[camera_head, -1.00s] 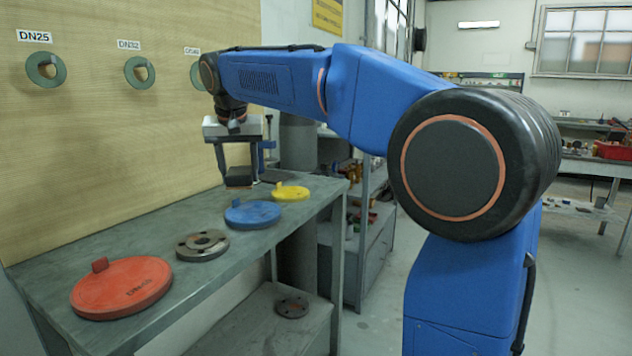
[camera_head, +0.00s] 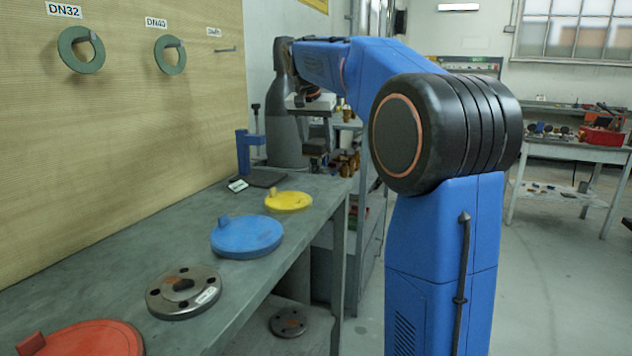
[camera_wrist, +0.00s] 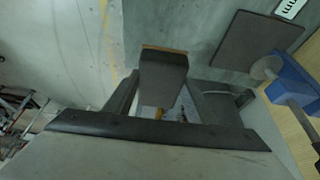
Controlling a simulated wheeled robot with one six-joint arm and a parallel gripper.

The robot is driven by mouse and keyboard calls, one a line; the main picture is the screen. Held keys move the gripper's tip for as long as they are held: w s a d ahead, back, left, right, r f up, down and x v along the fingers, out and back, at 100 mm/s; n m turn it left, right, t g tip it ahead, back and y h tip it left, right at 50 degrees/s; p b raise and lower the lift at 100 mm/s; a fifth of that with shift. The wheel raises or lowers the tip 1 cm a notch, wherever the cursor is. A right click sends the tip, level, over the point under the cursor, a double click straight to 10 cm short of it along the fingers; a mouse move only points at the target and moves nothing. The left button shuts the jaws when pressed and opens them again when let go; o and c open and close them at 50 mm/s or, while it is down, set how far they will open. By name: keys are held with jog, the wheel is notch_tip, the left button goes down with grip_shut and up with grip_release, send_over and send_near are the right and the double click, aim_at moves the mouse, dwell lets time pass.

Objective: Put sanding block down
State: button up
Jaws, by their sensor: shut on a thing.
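The sanding block (camera_wrist: 163,75) is a dark grey block with a thin orange-brown edge, in the middle of the wrist view. My gripper (camera_wrist: 160,95) is shut on it, one finger on each side. In the head view my gripper (camera_head: 317,150) hangs down past the far right corner of the bench (camera_head: 130,250). The block is hard to pick out there against the dark clutter behind. In the wrist view it hangs over or near the bench's edge, apart from the dark flat pad; I cannot tell its height.
The dark pad (camera_head: 262,178), a white card (camera_head: 238,186) and a blue clamp-like stand (camera_head: 246,150) are at the bench's far end. Yellow (camera_head: 288,201), blue (camera_head: 246,236) and red (camera_head: 85,340) discs and a steel flange (camera_head: 183,292) lie nearer. A board stands left.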

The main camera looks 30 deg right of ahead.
aim_at(313, 144)
jog(key=shift+w+d+f, duration=0.1)
jog(key=shift+d+f, duration=0.2)
jog(key=shift+f, duration=4.65)
jog(key=shift+f, duration=0.35)
jog(key=o, duration=0.9)
jog(key=shift+o, duration=0.2)
jog(key=shift+f, duration=0.1)
jog(key=shift+f, duration=0.1)
jog(key=shift+r, duration=0.4)
jog(key=v, duration=1.2)
jog(key=shift+r, duration=0.1)
